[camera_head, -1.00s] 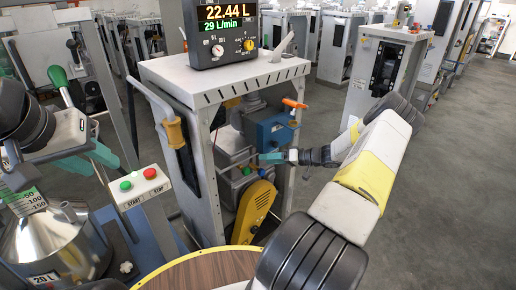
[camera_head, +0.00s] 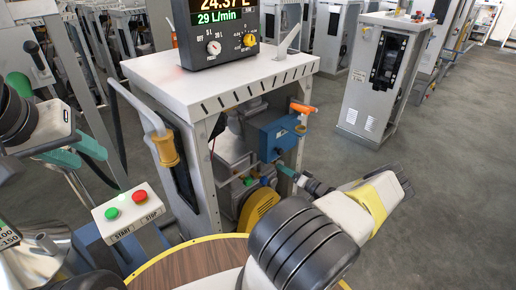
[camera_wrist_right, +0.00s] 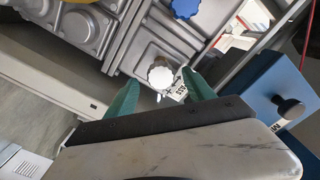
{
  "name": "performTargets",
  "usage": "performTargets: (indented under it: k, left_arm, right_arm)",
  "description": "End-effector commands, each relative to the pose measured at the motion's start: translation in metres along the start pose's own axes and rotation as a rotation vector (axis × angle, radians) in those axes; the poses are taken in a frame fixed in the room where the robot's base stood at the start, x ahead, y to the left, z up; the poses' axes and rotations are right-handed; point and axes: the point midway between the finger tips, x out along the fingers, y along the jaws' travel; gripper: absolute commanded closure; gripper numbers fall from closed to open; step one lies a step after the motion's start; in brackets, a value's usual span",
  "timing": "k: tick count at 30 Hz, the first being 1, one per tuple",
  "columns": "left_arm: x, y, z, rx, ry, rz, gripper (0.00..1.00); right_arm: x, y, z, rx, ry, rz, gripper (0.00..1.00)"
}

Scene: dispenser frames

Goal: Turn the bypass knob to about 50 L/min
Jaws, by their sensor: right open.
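In the right wrist view, a white lobed knob (camera_wrist_right: 161,77) sits on a grey plate of the pump housing, with a partly hidden label beside it. It appears to be the bypass knob; the label is not fully readable. My right gripper (camera_wrist_right: 158,86) is open, its green fingers on either side of the knob, with no clear contact visible. In the head view my right gripper (camera_head: 284,170) reaches into the open cabinet; the white knob cannot be made out there. The display (camera_head: 218,17) reads 24.37 L and 29 L/min. My left gripper (camera_head: 78,150) is open and empty.
A blue knob (camera_wrist_right: 186,8) is above the white one. A blue box (camera_wrist_right: 285,95) with a black knob is at right. The dispenser cabinet (camera_head: 215,85) has a front post by my right arm. A START/STOP box (camera_head: 128,212) stands left.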

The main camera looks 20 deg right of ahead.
Motion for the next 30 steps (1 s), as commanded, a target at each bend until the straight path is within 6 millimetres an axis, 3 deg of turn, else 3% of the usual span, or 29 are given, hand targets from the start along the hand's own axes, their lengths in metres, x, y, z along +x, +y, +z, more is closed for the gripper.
performTargets:
  k: [6, 12, 23, 30]
  left_arm:
    - [0.0, 0.0, 0.0, 0.0, 0.0, 0.0, 0.64]
    - [0.0, 0.0, 0.0, 0.0, 0.0, 0.0, 0.64]
    - [0.0, 0.0, 0.0, 0.0, 0.0, 0.0, 0.64]
    - [0.0, 0.0, 0.0, 0.0, 0.0, 0.0, 0.64]
  right_arm:
    - [0.037, -0.001, 0.0, -0.001, -0.001, -0.003, 0.38]
    - [0.061, -0.001, 0.001, 0.0, -0.002, -0.002, 0.38]
    - [0.067, -0.001, 0.0, 0.0, -0.002, -0.001, 0.38]
    - [0.066, -0.001, 0.0, 0.0, -0.002, -0.001, 0.85]
